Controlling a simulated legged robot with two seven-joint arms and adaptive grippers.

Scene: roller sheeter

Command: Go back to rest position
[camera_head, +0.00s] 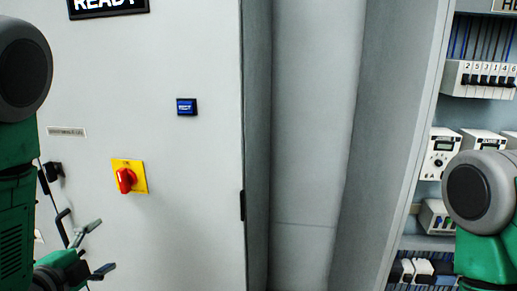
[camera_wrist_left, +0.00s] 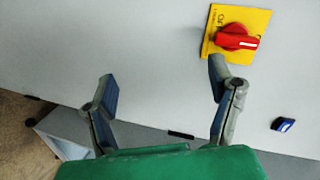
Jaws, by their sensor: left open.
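My left gripper (camera_head: 98,249) is at the lower left of the head view, below and left of a red rotary switch (camera_head: 125,180) on a yellow plate. The left wrist view also shows my left gripper (camera_wrist_left: 162,75), with its two fingers spread and nothing between them. There the red switch (camera_wrist_left: 238,38) is beyond the right finger, apart from it. Part of my right arm shows at the right edge of the head view, but its gripper is out of view.
A grey cabinet door (camera_head: 190,220) carries the switch, a small blue display (camera_head: 187,107) and a READY sign (camera_head: 108,5). To the right, an open cabinet holds a row of breakers (camera_head: 485,78) and white modules (camera_head: 438,152). Brown floor (camera_wrist_left: 22,140) shows at left in the wrist view.

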